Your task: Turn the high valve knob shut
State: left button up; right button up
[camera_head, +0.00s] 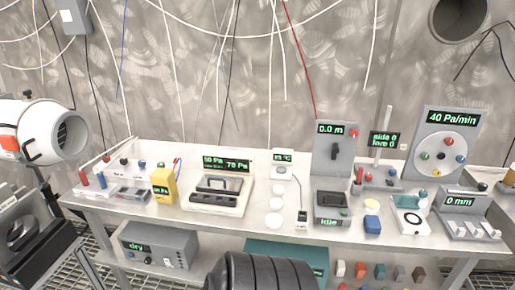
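A grey upright panel (446,142) reading "40 Pa/min" stands at the back right of the bench. It carries a round pale dial (443,157) with several small coloured knobs, among them a red knob (447,142), a green knob (424,156) and a blue knob (460,159). I cannot tell which of these, if any, is the high valve knob. Left of it, another grey panel (342,165) reads "0.0 m" and carries a black upright handle (335,151) and a red knob (353,133).
The pale bench (140,208) is crowded with instruments: a yellow meter (164,186), a device reading "70 Pa" (221,185) and a "0 mm" unit (468,215). A white cylindrical machine (45,132) stands at the left. Wires hang along the steel wall. A lower shelf holds a grey box (159,247) and coloured blocks.

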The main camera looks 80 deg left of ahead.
aim_at(106, 159)
jog(key=u, duration=3.7)
jog(key=i+j+z, duration=0.35)
jog(key=i+j, duration=0.05)
jog(key=i, duration=0.1)
